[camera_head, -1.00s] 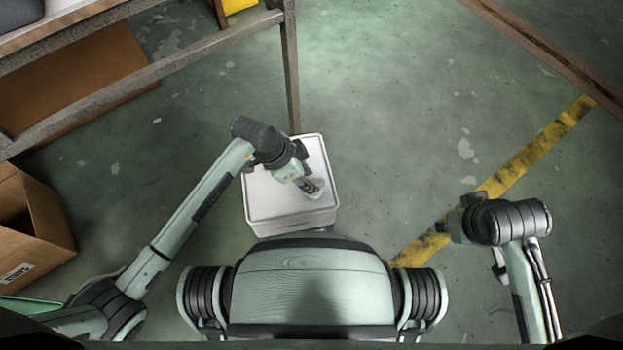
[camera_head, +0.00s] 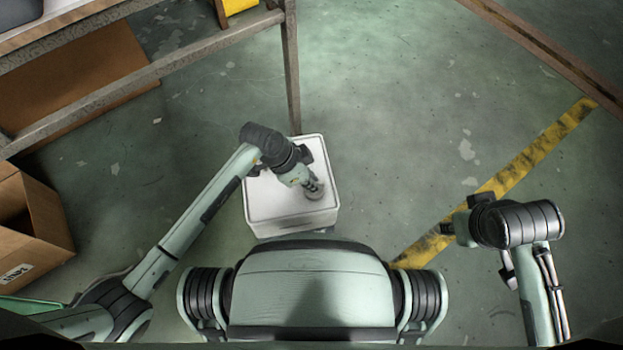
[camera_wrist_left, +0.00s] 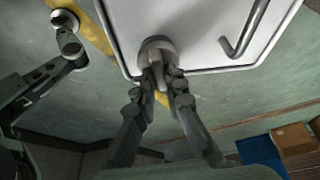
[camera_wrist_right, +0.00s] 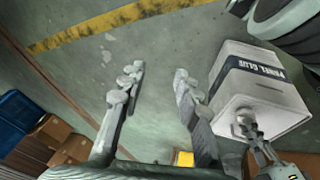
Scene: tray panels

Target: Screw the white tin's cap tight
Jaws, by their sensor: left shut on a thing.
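The white tin (camera_head: 268,208) stands on the floor just in front of my body. In the right wrist view the tin (camera_wrist_right: 228,66) shows a dark band lettered as panel glue. Its round grey cap (camera_head: 315,191) is near the right edge of the top; the cap (camera_wrist_left: 156,46) shows more clearly in the left wrist view. My left gripper (camera_head: 309,183) is shut on the cap, its fingers (camera_wrist_left: 163,72) hiding part of it. The cap appears seated on the top; its thread is hidden. My right gripper (camera_wrist_right: 158,73) is open and empty, away from the tin.
A metal handle (camera_wrist_left: 245,35) rises from the tin's top. A shelf leg (camera_head: 292,75) stands close behind the tin. Cardboard boxes (camera_head: 40,225) are at the left. The floor right of the tin is clear, crossed by a yellow line (camera_head: 520,165).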

